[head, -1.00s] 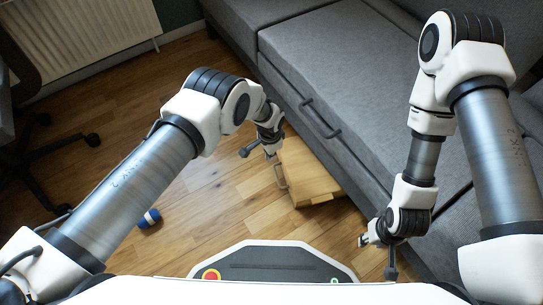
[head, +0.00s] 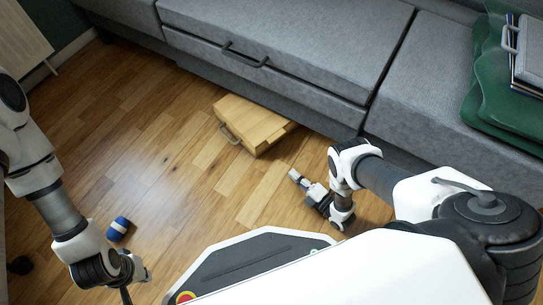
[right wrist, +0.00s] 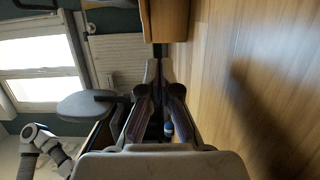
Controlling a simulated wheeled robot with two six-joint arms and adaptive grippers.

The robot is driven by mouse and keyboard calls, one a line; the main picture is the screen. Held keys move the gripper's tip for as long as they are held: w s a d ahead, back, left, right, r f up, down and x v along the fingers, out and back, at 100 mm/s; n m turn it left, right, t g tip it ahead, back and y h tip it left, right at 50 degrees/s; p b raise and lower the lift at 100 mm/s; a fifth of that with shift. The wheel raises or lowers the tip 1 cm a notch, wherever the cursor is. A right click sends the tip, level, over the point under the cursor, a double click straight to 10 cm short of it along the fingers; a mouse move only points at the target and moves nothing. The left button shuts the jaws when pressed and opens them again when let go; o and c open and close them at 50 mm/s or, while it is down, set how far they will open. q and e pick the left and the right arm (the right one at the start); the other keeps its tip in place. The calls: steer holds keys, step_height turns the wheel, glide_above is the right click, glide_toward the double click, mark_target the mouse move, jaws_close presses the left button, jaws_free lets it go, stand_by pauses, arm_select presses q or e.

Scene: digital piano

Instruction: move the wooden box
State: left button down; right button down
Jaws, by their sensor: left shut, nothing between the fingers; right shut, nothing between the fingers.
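The wooden box (head: 247,121) lies on the floor just in front of the grey sofa, with a handle on its near left side. It also shows at the top of the right wrist view (right wrist: 168,18). My right gripper (head: 297,178) is shut and empty, low over the floor to the right of and nearer than the box, apart from it. In the right wrist view its fingers (right wrist: 160,66) point toward the box's side. My left gripper (head: 138,284) is shut and empty at the lower left, well away from the box.
A blue and white cylinder (head: 119,229) lies on the floor near my left gripper. The wooden floor (head: 165,150) left of the box is clear.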

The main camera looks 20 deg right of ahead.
steer(key=b+x, duration=0.2)
steer(key=x, duration=0.2)
steer(key=b+x, duration=0.2)
steer(key=x, duration=0.3)
steer(key=shift+w+f+b, duration=0.25)
steer(key=shift+w+b, duration=0.1)
steer(key=w+b, duration=0.1)
steer(key=w+d+b, duration=0.1)
steer(key=w, duration=0.1)
steer(key=shift+w, duration=0.25)
steer(key=shift+w+d+r, duration=0.15)
steer(key=shift+w+r, duration=0.05)
steer(key=shift+w, duration=0.05)
